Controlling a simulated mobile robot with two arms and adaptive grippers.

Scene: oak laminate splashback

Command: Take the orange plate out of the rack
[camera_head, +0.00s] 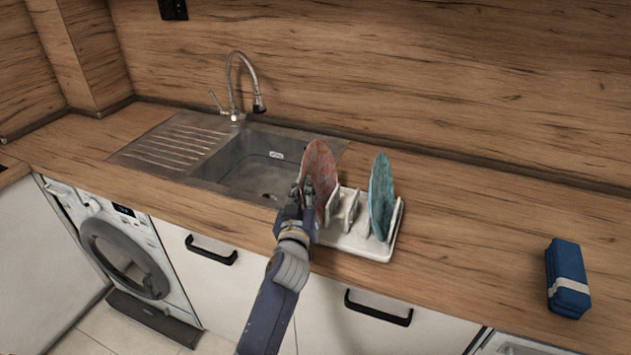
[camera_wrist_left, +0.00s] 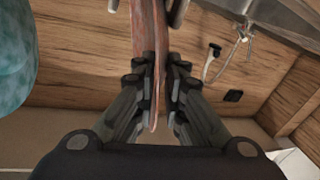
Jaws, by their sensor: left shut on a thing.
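The orange plate (camera_head: 319,167) stands on edge at the left end of the white rack (camera_head: 361,243), on the counter right of the sink. My left gripper (camera_head: 306,190) is at the plate's near edge. In the left wrist view, its two fingers (camera_wrist_left: 163,95) are closed on the rim of the orange plate (camera_wrist_left: 149,40), one on each side. The plate's lower edge is hidden behind the gripper and rack, so I cannot tell whether it still touches the rack. My right gripper is in neither view.
A teal plate (camera_head: 381,198) stands upright in the rack's right part and also shows in the left wrist view (camera_wrist_left: 14,60). The sink (camera_head: 225,165) with its faucet (camera_head: 234,85) lies left. A blue case (camera_head: 567,279) with a pale band lies far right. Counter between is clear.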

